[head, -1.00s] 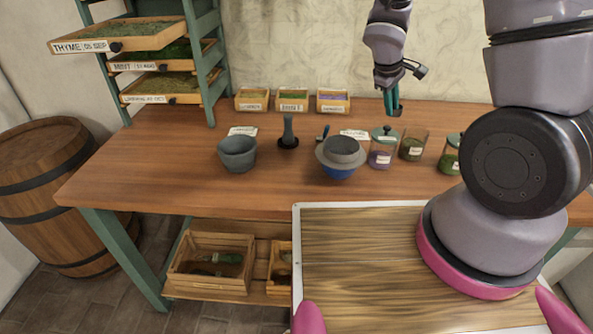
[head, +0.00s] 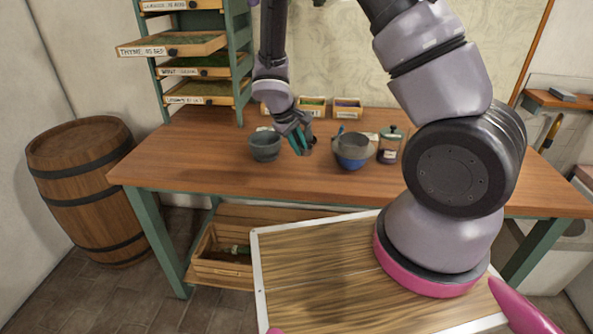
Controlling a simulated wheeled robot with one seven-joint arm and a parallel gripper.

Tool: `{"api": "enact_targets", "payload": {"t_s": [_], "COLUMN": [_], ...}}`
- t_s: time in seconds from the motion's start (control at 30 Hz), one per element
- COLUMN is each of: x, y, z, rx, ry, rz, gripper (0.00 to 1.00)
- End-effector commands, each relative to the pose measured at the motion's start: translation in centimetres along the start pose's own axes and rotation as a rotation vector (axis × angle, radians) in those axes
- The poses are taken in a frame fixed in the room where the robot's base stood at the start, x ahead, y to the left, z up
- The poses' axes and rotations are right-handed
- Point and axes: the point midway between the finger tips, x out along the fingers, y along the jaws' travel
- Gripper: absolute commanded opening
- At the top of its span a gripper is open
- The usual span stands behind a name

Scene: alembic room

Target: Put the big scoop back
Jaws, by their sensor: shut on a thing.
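My gripper (head: 299,143) is low over the table, between the grey mortar (head: 265,146) and the blue bowl (head: 351,162) with the sieve on it. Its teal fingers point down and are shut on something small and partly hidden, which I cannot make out. No big scoop shows clearly. A thin blue handle (head: 340,130) sticks up behind the sieve bowl, and what it belongs to is hidden. The pestle's place beside the mortar is covered by my gripper.
A lidded jar (head: 389,146) stands right of the bowl. Small labelled herb boxes (head: 347,108) line the table's back. A drawer rack (head: 240,60) rises at the left. A wooden crate (head: 222,268) is below, a barrel (head: 80,185) left. The table's left part (head: 190,160) is clear.

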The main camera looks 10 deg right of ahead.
Motion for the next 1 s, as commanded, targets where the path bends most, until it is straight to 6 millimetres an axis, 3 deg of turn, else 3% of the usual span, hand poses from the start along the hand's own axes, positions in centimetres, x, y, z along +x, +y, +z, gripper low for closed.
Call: {"api": "enact_targets", "payload": {"t_s": [0.5,0.9,0.93,1.0], "x": [6.1,6.5,6.6,6.5], "y": [-2.7,-2.9,-2.9,-2.9], "z": [0.0,0.0,-0.1,-0.1], "rx": [-0.003,-0.001,0.0,0.0], "ry": [0.0,0.001,0.001,0.001], "rz": [0.001,0.001,0.0,0.0], "gripper": [0.0,0.0,0.25,0.51]}}
